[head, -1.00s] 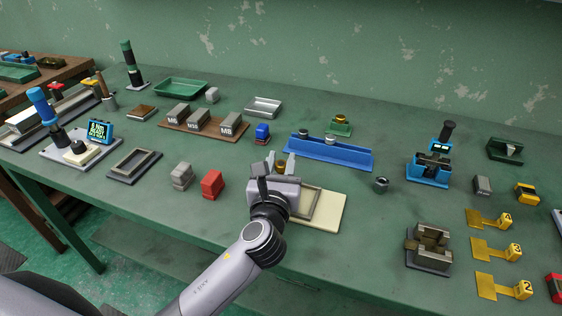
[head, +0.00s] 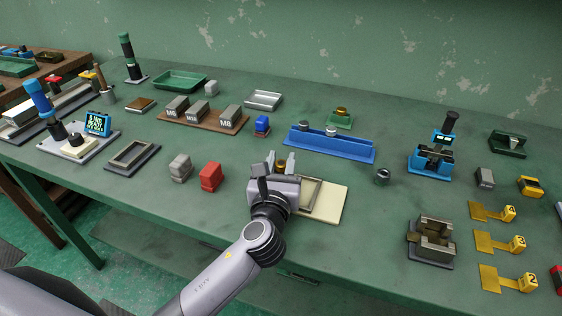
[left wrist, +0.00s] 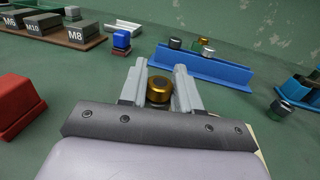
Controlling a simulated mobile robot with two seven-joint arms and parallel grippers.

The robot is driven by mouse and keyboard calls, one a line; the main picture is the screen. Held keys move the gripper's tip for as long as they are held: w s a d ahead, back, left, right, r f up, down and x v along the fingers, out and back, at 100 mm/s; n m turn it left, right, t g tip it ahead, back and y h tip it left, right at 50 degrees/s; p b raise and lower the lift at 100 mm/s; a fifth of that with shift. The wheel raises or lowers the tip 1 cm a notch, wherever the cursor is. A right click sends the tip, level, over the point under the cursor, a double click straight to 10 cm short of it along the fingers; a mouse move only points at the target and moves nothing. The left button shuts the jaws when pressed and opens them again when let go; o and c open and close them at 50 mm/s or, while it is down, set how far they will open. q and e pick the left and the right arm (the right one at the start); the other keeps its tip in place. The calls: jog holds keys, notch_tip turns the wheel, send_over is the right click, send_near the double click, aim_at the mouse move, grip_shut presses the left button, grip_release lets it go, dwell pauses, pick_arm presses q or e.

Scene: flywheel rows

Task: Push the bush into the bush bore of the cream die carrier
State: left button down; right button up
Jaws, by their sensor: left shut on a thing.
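My left gripper (head: 280,164) is shut on a brass-coloured round bush with a dark centre (head: 281,166). The left wrist view shows this bush (left wrist: 159,90) upright between the two grey fingers. A cream plate (head: 331,205) with a raised grey frame, which looks like the die carrier, lies beside and partly beneath the gripper. The gripper covers its left part, and I see no bore. I cannot tell whether the bush touches anything below. My right gripper is not in view.
A red block (head: 211,176) and a grey block (head: 180,168) stand left of the gripper. A blue rail (head: 330,146) with silver round parts lies behind it. A small dark cylinder (head: 382,176) stands to the right. A grey fixture (head: 432,240) is at front right.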

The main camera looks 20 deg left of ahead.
aim_at(280, 169)
pick_arm(q)
jog(key=shift+f, duration=0.15)
jog(key=c, duration=0.7)
grip_release()
jog(key=shift+s+d, duration=0.2)
jog(key=shift+s, duration=1)
jog(key=shift+s+d, duration=0.15)
jog(key=shift+s, duration=1)
jog(key=shift+s+d, duration=0.2)
jog(key=shift+s, duration=1)
